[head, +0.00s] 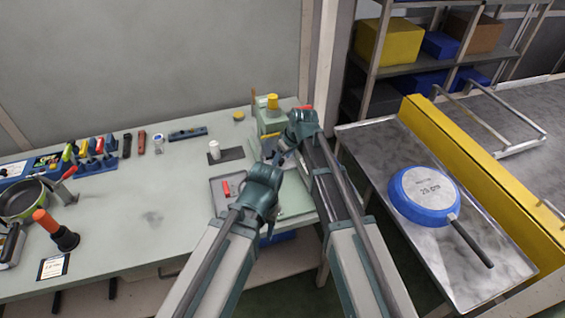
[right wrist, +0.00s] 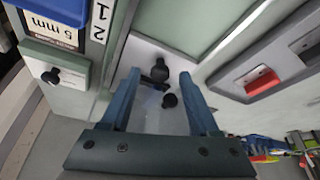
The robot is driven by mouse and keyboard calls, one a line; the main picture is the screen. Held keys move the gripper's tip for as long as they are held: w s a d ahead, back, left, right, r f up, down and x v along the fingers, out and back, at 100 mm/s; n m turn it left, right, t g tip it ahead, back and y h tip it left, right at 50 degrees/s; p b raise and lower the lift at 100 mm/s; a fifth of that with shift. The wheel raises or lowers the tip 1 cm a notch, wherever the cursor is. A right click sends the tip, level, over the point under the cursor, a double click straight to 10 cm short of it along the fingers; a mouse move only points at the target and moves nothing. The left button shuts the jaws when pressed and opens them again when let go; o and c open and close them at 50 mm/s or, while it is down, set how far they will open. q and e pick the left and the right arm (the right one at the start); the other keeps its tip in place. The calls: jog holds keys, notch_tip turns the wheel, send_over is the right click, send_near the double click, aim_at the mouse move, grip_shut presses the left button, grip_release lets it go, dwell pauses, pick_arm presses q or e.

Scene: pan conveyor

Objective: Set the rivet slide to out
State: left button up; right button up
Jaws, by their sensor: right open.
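In the right wrist view, a black knob (right wrist: 170,100) and a second black knob (right wrist: 262,80)-free light plate (right wrist: 150,50) with a black stem (right wrist: 155,75) lie between and just beyond my fingers. I cannot tell for sure which part is the rivet slide. My right gripper (right wrist: 158,85) is open around this spot, with no clear contact. In the head view, the pale green machine (head: 268,118) with a yellow knob stands at the bench's right end, partly hidden by my right arm.
A red part in a grey frame (right wrist: 262,79) and a blue bin marked 5 mm (right wrist: 45,12) flank the right gripper. A grey tray (head: 221,200) lies near my left arm. A blue pan (head: 412,190) sits on the right-hand table.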

jog(key=shift+w+f, duration=0.1)
jog(key=shift+f, duration=0.15)
grip_shut()
dwell(1.4)
